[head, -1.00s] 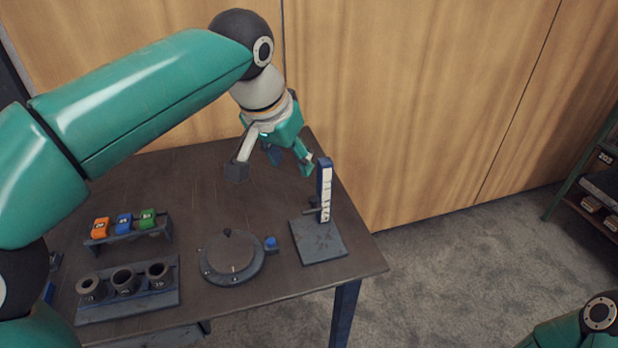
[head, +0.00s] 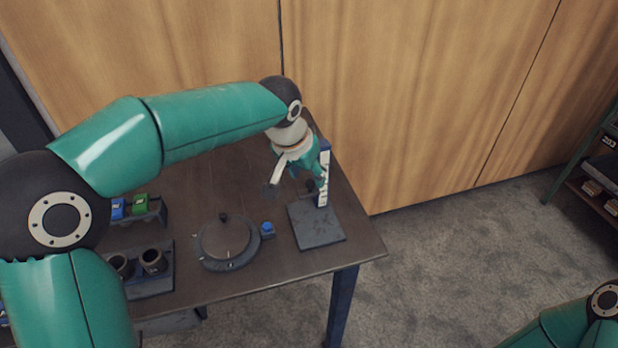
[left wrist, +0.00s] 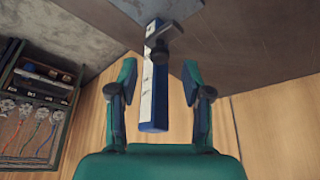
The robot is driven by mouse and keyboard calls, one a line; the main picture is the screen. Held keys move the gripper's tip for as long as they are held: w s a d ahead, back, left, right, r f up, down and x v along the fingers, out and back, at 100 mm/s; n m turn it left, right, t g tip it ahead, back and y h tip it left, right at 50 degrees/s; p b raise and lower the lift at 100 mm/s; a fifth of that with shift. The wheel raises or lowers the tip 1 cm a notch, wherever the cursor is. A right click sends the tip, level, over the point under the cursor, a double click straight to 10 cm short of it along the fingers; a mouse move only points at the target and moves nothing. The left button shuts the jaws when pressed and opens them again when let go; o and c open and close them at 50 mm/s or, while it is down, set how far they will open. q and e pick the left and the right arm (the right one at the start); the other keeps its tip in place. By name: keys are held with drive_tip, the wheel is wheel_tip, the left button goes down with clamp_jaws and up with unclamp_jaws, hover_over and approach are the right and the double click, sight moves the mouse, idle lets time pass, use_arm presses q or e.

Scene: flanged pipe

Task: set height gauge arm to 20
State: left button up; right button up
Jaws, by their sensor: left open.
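The height gauge has a blue column (head: 325,172) with a white scale, upright on a grey base (head: 317,227) near the table's right edge. Its small dark arm (head: 309,186) with a knob sits low on the column. My left gripper (head: 291,188) is open, just behind and left of the column. In the left wrist view, the column (left wrist: 154,85) shows between the spread fingers of the left gripper (left wrist: 158,80), and the arm with its knob (left wrist: 161,50) is beyond the fingertips. The scale's numbers are too small to read. My right gripper is not visible.
A round dial (head: 226,241) and a small blue block (head: 267,228) lie left of the gauge base. A rack of coloured blocks (head: 140,204) and a holder with dark cups (head: 151,283) stand further left, partly hidden by my left arm. A shelf (head: 597,170) stands far right.

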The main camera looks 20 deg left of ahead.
sight(308, 188)
use_arm(q)
drive_tip(key=shift+x, duration=1.3)
drive_tip(key=shift+c, duration=0.3)
clamp_jaws()
